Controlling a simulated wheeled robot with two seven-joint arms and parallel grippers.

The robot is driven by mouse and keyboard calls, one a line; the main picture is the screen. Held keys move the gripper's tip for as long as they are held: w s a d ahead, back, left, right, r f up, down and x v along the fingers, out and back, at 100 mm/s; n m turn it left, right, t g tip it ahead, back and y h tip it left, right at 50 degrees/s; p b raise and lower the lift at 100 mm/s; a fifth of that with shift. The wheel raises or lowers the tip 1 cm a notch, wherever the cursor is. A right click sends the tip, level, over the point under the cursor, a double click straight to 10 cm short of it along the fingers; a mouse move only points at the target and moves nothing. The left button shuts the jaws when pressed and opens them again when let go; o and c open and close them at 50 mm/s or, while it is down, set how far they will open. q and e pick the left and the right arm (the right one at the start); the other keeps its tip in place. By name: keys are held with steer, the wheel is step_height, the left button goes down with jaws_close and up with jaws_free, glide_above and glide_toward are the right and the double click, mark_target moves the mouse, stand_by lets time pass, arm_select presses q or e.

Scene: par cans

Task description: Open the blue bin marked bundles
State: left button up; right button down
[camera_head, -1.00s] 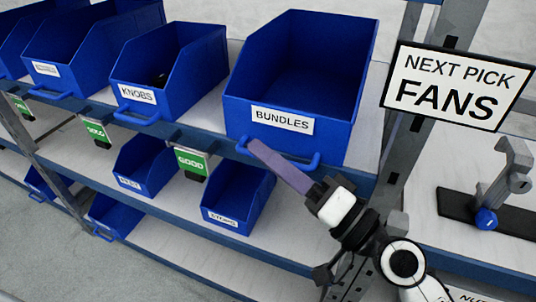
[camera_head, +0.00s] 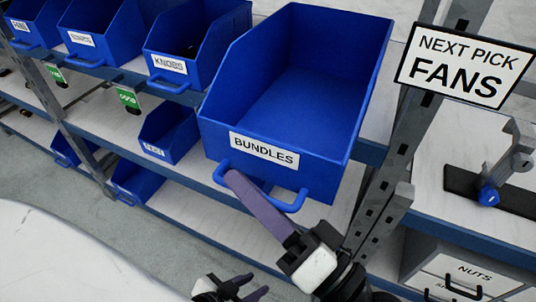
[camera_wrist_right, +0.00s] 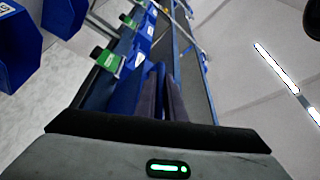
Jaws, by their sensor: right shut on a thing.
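The blue bin marked BUNDLES (camera_head: 262,118) is open at the top and looks empty inside. It juts out past the front edge of its shelf and tilts slightly forward. A blue bar handle (camera_head: 292,206) runs along its front below the label. My right gripper (camera_head: 232,176) is shut on this handle near its left end, its long purple-grey fingers reaching up from below. In the right wrist view its two fingers (camera_wrist_right: 161,90) lie close together against blue plastic. My left gripper (camera_head: 246,289) is low at the bottom edge, apart from the bin, with its fingers spread and empty.
The KNOBS bin (camera_head: 190,60) and other blue bins stand to the left on the same shelf. Smaller bins (camera_head: 168,135) sit on the shelf below. A grey post (camera_head: 385,190) and the NEXT PICK FANS sign (camera_head: 463,70) stand close on the right.

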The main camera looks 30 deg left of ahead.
arm_select(q)
steer(key=shift+w+a+r, duration=0.15)
steer(key=shift+r, duration=0.05)
arm_select(e)
steer(key=shift+s, duration=0.85)
steer(key=c, duration=2.2)
jaws_free()
arm_select(q)
steer(key=shift+s+f, duration=0.1)
steer(key=shift+s, duration=0.15)
arm_select(e)
steer(key=shift+o, duration=0.4)
steer(key=shift+d, duration=0.1)
arm_select(q)
steer(key=shift+f, duration=0.1)
arm_select(e)
steer(key=shift+f, duration=0.1)
